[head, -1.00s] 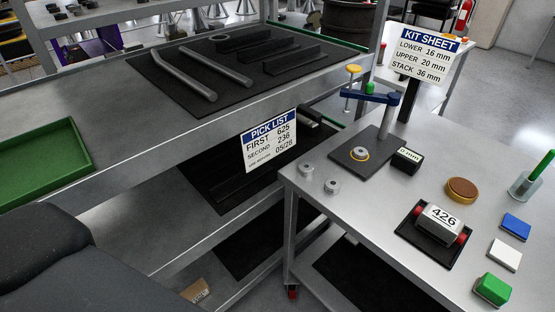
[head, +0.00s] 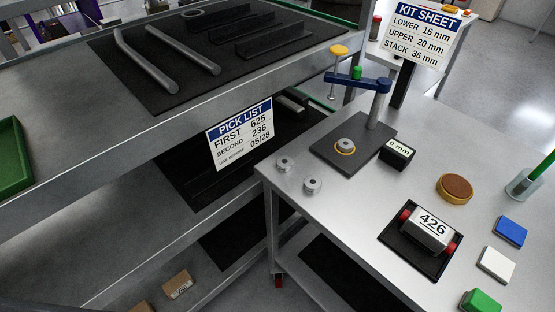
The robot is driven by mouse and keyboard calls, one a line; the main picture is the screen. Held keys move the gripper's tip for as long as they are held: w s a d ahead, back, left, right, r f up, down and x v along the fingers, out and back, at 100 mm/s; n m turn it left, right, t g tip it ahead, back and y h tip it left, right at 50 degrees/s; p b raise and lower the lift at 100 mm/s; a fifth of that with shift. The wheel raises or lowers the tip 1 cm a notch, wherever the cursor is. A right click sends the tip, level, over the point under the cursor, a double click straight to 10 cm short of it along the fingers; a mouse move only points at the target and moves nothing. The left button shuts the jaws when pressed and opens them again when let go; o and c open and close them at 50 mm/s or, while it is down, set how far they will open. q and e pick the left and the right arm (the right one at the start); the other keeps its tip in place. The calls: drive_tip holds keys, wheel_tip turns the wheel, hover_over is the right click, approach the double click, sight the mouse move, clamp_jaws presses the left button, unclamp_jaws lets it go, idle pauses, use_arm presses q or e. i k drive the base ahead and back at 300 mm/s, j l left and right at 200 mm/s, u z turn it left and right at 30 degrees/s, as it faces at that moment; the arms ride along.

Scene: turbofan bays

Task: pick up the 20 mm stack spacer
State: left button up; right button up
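Two small grey metal spacers stand on the near left corner of the steel table. One spacer (head: 284,164) is farther back, and the other spacer (head: 312,185) is nearer and to the right. Each has a small raised centre; I cannot read a size on either. A similar grey round piece (head: 345,146) sits in a brass-coloured ring on the dark plate of the blue-armed stand. The kit sheet (head: 422,35) reads lower 16 mm, upper 20 mm, stack 36 mm. Neither of my grippers is in view.
The blue-armed stand (head: 358,82) and a small black display (head: 397,152) are behind the spacers. A block marked 426 (head: 431,229) lies in a black tray to the right. The shelf rack with the pick list (head: 240,132) borders the table's left.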

sight(283, 163)
drive_tip(key=k+l+z, duration=0.15)
drive_tip(key=k+z, duration=0.25)
drive_tip(key=k+l+z, duration=0.15)
drive_tip(key=z, duration=0.2)
drive_tip(key=l, duration=0.1)
